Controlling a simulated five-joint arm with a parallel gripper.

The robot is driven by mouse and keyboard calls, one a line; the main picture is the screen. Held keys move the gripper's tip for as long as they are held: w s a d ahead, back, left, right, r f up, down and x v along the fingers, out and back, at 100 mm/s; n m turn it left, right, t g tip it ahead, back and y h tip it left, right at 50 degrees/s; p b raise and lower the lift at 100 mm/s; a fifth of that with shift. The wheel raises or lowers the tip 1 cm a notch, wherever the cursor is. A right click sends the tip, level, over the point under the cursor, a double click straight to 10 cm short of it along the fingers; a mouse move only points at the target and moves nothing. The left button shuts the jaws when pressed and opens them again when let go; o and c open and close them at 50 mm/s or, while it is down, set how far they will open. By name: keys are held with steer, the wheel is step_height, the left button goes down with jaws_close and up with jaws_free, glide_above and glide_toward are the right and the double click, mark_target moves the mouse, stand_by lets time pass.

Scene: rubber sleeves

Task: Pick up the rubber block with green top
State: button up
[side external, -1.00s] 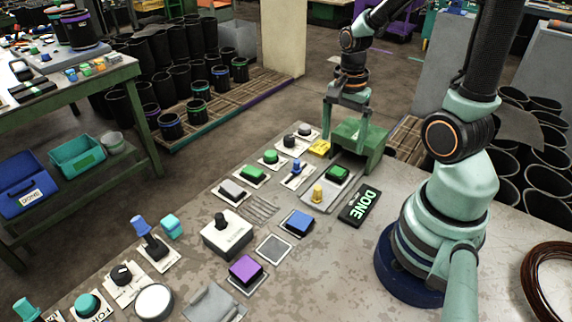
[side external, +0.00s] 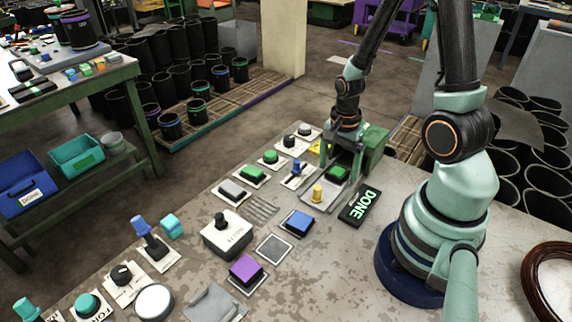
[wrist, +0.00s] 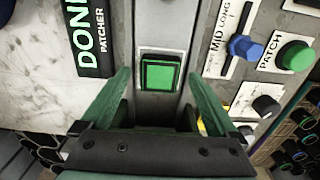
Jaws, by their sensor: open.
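A square block with a green top and dark sides (side external: 337,174) sits on a light grey strip beside the DONE sign. In the wrist view the green-topped block (wrist: 160,73) lies between and just beyond my two fingers. My gripper (side external: 343,172) is open, pointing down over this block, with a finger on either side of it. Nothing is held. I cannot tell whether the fingertips reach down to the block's height.
The black DONE sign (side external: 359,205) lies beside the block. A green box (side external: 375,145) is behind my gripper. Blue (side external: 299,221) and purple (side external: 245,268) blocks lie nearer the camera.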

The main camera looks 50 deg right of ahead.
steer(key=shift+f, duration=0.2)
steer(key=shift+c, duration=0.3)
steer(key=c, duration=1.4)
steer(key=shift+r, duration=0.15)
